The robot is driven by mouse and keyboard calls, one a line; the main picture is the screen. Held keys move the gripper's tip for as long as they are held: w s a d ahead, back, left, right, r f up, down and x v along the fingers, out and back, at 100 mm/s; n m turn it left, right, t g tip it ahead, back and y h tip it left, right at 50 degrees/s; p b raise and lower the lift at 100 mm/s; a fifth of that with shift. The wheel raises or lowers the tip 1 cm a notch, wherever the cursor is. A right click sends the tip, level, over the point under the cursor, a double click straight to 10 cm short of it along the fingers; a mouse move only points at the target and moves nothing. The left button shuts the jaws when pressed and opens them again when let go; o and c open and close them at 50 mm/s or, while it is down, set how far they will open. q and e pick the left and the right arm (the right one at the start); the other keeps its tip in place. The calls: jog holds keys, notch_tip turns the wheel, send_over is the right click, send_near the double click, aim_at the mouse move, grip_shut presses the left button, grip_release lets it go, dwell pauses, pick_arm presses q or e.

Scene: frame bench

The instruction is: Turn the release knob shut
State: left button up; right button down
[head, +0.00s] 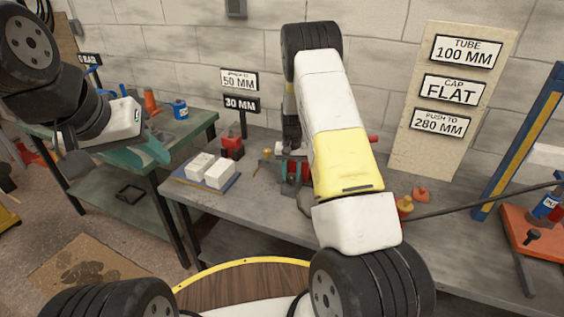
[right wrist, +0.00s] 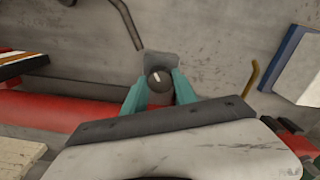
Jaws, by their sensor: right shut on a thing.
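The release knob (right wrist: 158,78) is a small dark round knob with a white mark, seen from above in the right wrist view. The mark points nearly up the picture, tilted slightly left. My right gripper (right wrist: 157,94) has its teal fingers closed on the knob from both sides. My left gripper (head: 150,147) hangs in the air at the left, above the green bench, away from the knob. Its teal fingers are seen side-on, and I cannot tell their gap.
A red cylinder (right wrist: 60,108) lies left of the knob. White blocks (head: 207,170) sit on a blue board on the grey bench (head: 270,218). Signs on the board (head: 458,90) read "TUBE 100 MM", "CAP FLAT" and "PUSH TO 280 MM".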

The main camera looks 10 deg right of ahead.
aim_at(291, 176)
jog(key=m, duration=0.6)
jog(key=shift+w+m, duration=0.1)
jog(key=shift+m, duration=0.2)
dwell(0.4)
jog(key=c, duration=1)
grip_release()
jog(key=shift+r, duration=3.95)
